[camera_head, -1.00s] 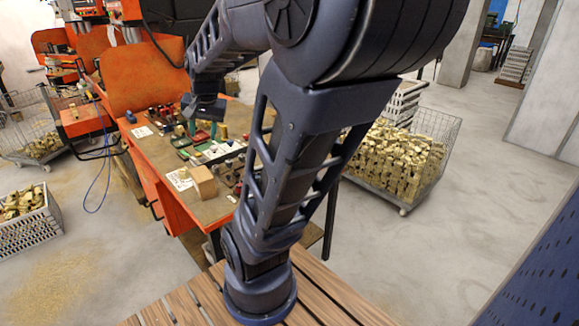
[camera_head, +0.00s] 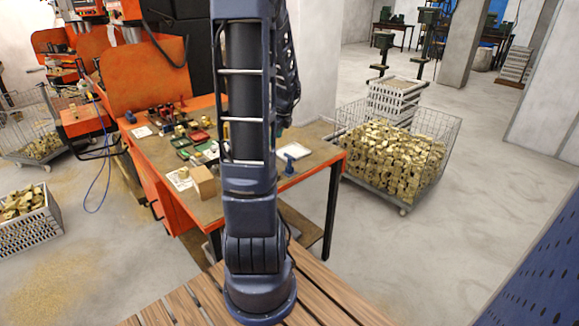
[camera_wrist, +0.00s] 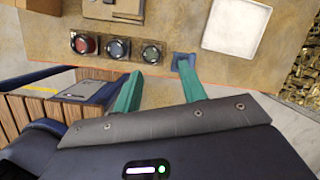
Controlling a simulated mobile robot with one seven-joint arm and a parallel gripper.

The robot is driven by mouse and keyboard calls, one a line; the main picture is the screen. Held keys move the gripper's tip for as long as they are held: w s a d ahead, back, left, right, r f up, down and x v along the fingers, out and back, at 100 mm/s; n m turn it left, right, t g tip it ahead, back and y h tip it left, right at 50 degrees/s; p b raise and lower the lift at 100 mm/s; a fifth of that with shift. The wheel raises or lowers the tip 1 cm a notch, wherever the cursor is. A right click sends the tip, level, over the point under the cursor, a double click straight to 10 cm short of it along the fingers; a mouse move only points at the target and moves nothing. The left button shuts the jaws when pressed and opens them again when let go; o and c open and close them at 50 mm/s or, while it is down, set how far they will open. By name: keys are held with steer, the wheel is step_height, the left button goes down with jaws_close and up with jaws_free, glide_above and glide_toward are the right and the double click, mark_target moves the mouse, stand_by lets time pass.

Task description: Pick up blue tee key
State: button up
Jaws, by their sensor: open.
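The blue tee key (camera_head: 289,164) stands upright near the right front edge of the workbench (camera_head: 318,158), just in front of a white tray (camera_head: 294,150). In the wrist view a blue piece, which looks like the tee key (camera_wrist: 183,61), is at the tip of the right finger and partly hidden by it. My gripper (camera_wrist: 161,80) is open, its two teal fingers spread wide, with bare bench edge and floor between them. I cannot tell whether the right finger touches the key.
A row of dark square holders with red, blue and green round tops (camera_wrist: 118,48) lies left of the key in the wrist view. The white tray is close on its right (camera_wrist: 235,27). A wire cage of brass parts (camera_head: 395,155) stands right of the bench.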

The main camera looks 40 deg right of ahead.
mark_target(290, 155)
steer(key=s+d+f+m, duration=0.1)
steer(key=d, duration=0.1)
steer(key=d+f+m, duration=0.1)
steer(key=d+m, duration=0.1)
steer(key=s+d+f+m, duration=0.1)
steer(key=d+f, duration=0.1)
steer(key=shift+s+d+f, duration=0.1)
steer(key=shift+s, duration=0.25)
steer(key=shift+x, duration=2.8)
steer(key=shift+d+x, duration=0.15)
steer(key=shift+x, duration=1.15)
steer(key=shift+d+x, duration=0.2)
steer(key=shift+x, duration=1.05)
jaws_close()
